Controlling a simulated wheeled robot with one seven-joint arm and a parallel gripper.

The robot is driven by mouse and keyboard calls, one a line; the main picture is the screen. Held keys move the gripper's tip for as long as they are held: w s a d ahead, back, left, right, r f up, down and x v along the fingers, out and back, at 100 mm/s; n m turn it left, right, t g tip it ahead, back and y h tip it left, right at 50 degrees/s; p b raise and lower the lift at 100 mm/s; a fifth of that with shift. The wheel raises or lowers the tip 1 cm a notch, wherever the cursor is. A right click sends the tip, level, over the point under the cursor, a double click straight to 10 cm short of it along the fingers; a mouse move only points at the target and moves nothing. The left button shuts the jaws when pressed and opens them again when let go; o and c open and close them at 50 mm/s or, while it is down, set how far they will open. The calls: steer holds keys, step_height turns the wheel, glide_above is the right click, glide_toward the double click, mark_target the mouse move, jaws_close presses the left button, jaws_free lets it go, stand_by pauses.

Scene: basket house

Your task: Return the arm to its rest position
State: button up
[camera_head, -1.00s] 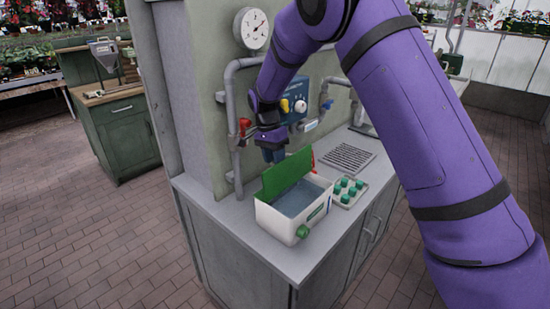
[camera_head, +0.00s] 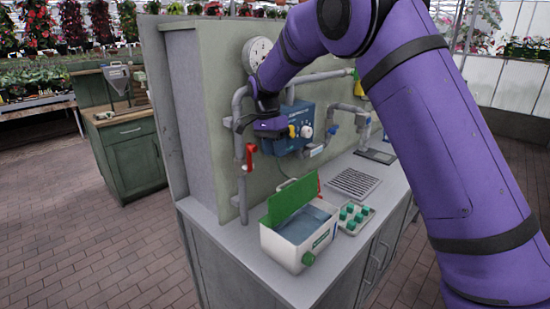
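My purple arm (camera_head: 440,130) reaches in from the right and bends down at the upper middle.
The white container (camera_head: 283,255) with a raised green lid (camera_head: 291,203) stands on the grey counter. A tray of green pieces (camera_head: 368,222) is beside it. A red-handled valve (camera_head: 250,158), grey pipes, a gauge (camera_head: 257,52) and a blue box (camera_head: 291,135) crowd the wall. Open brick floor (camera_head: 90,235) lies left.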

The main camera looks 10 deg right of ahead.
steer(key=shift+d+r, duration=0.1)
steer(key=s+d+r+n+t+y, duration=0.1)
steer(key=s+d+r+n+t, duration=0.1)
steer(key=s+d+r, duration=0.55)
steer(key=s+d+r+n+t+y, duration=0.1)
steer(key=s+d+r+n, duration=0.25)
steer(key=s+r, duration=0.55)
steer(key=s+d+f+n+t, duration=0.1)
steer(key=s+d+n+t, duration=0.1)
steer(key=s, duration=1)
steer(key=s+d+f+n+t, duration=0.2)
steer(key=s+d+n, duration=0.1)
steer(key=s, duration=1)
steer(key=shift+d+h, duration=0.3)
steer(key=shift+d, duration=0.2)
